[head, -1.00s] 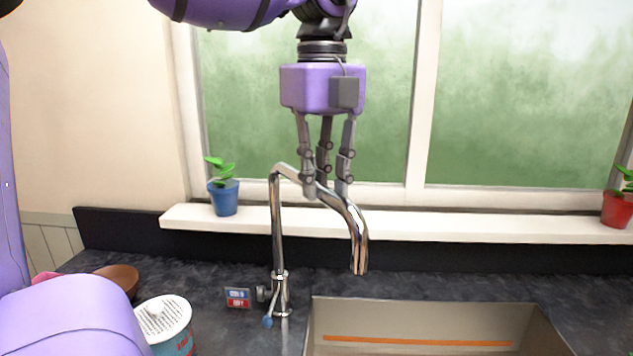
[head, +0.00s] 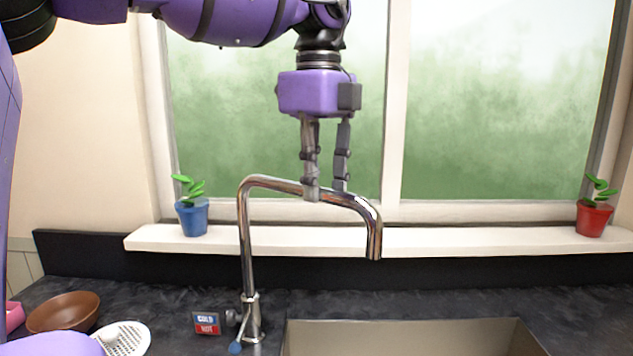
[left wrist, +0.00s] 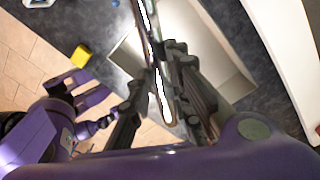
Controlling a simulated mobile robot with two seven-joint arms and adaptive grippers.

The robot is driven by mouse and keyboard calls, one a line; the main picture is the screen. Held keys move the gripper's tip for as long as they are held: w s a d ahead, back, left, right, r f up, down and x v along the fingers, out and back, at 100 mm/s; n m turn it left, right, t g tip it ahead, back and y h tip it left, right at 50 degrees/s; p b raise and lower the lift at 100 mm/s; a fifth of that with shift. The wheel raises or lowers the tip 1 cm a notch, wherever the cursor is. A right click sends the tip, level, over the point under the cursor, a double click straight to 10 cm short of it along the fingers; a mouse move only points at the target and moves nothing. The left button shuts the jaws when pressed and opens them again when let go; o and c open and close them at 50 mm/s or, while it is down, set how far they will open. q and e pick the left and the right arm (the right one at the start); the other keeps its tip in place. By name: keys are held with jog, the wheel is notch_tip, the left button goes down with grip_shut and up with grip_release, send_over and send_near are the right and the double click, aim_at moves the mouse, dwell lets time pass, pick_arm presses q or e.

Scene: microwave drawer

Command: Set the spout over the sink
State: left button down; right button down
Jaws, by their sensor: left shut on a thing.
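The chrome spout (head: 280,184) rises from its base (head: 252,322) left of the sink, arches right and ends in a downturned outlet (head: 374,244). In the head view the outlet stands higher than the sink (head: 410,336), above its left half in the picture; its depth is hard to tell. My left gripper (head: 326,193) comes from above and is shut on the middle of the spout's arch. In the left wrist view the shiny spout (left wrist: 157,70) runs between the fingers, with the pale sink (left wrist: 220,60) below.
A blue pot (head: 193,218) and a red pot (head: 593,219) stand on the white sill (head: 450,243). A cold/hot sign (head: 207,323) is left of the tap base. A brown bowl (head: 64,311) and a white perforated lid (head: 124,340) sit at left.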

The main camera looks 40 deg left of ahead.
pick_arm(q)
jog(key=shift+w+r, duration=0.1)
jog(key=c, duration=1.6)
grip_release()
jog(key=shift+w, duration=0.1)
notch_tip(320, 180, up, 12)
jog(key=shift+f, duration=0.1)
